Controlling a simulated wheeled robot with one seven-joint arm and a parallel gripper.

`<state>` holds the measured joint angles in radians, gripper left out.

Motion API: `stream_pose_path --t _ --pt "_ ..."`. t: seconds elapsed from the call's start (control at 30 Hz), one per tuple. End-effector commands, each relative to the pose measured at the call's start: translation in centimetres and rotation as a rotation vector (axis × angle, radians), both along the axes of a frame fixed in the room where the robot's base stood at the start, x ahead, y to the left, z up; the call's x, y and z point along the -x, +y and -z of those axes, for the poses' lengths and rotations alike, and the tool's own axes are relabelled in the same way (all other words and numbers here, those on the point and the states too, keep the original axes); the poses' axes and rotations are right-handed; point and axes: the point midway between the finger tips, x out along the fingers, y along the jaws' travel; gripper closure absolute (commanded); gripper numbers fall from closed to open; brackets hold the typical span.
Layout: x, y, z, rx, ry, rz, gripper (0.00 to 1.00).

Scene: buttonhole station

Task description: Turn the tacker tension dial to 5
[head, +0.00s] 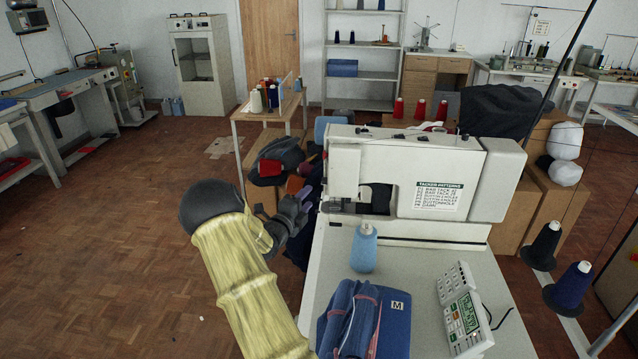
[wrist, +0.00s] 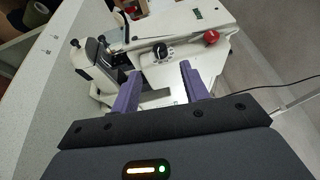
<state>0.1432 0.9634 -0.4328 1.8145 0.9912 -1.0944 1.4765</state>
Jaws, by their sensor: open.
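The tacker is a white sewing machine (head: 345,150) on a pale table in the head view, with a printed pattern label on its front. In the wrist view the machine (wrist: 140,35) shows a black round dial (wrist: 160,52) with a pale surround, which looks like the tension dial; its numbers are too small to read. A red knob (wrist: 211,37) sits to the right of it. My gripper (head: 296,208) is left of the machine head, and the dial is hidden in that view. In the wrist view my gripper (wrist: 160,72) is open and empty, its purple fingers short of the dial.
Dark thread cones (head: 568,287) stand at the right. The floor at left is open.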

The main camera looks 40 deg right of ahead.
Motion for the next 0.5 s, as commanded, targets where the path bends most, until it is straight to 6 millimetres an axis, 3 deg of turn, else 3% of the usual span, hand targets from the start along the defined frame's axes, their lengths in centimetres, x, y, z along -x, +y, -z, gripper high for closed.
stream_pose_path --t 0.3,0.5 --pt "-1.5 -5.5 -0.4 0.001 0.002 0.001 0.55" --pt "-2.2 -7.8 -0.4 -0.001 0.001 0.0 0.55"
